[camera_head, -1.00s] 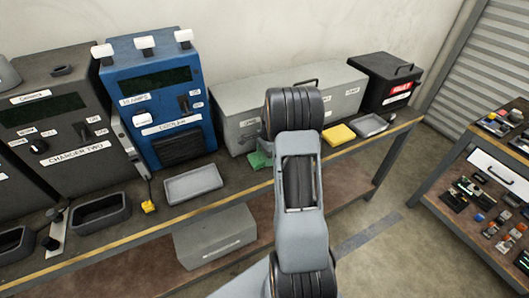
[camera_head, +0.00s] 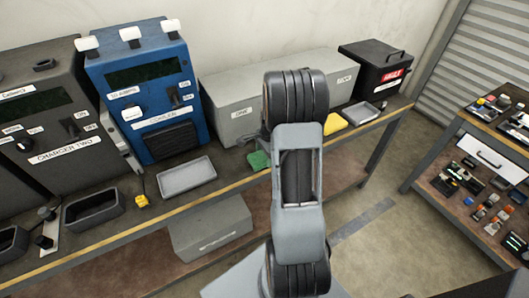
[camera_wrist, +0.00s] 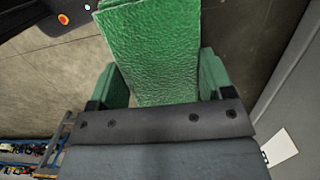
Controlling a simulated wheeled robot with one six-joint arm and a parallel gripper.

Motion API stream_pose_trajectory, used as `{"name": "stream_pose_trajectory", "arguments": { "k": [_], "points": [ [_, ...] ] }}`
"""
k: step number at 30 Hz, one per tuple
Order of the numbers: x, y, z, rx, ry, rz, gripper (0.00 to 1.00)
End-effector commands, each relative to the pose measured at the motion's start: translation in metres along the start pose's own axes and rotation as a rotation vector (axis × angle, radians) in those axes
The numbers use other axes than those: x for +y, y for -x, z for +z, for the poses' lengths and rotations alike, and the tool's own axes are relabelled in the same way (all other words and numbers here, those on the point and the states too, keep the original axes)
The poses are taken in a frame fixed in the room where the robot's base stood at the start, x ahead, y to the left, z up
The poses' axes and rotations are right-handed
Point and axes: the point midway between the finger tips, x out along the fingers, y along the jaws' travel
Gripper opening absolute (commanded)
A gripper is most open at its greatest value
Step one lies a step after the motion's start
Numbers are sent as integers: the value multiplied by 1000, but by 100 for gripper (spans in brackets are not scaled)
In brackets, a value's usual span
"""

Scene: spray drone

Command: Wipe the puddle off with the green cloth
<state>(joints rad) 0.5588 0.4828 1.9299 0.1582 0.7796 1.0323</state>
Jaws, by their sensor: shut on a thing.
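The green cloth (camera_wrist: 152,45) fills the top middle of the wrist view, with a rough, crinkled surface. My gripper (camera_wrist: 162,80) is shut on it, with a green finger on either side. In the head view my own arm hides the gripper. A green patch (camera_head: 258,160) shows just left of my arm at the bench's front edge; I cannot tell whether it is the held cloth. I cannot make out a puddle in either view.
The bench (camera_head: 120,232) carries a blue charger (camera_head: 150,85), a grey tray (camera_head: 187,177), a long grey case (camera_head: 240,105), a yellow block (camera_head: 335,122) and a black box (camera_head: 378,70). A second bench (camera_head: 425,165) with small parts stands right. Floor between is open.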

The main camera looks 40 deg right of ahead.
Motion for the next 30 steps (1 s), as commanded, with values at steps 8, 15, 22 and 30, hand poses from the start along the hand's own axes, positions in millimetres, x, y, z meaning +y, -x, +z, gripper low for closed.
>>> {"name": "stream_pose_trajectory", "arguments": {
  "k": [8, 15, 22, 30],
  "points": [
    [2, -2, 0, -2, 0, 6, 55],
    [2, 7, 1, -2, 0, 6, 55],
    [1, 31, 4, -2, 0, 5, 55],
    [1, 57, 7, -1, 0, 3, 55]
  ]
}}
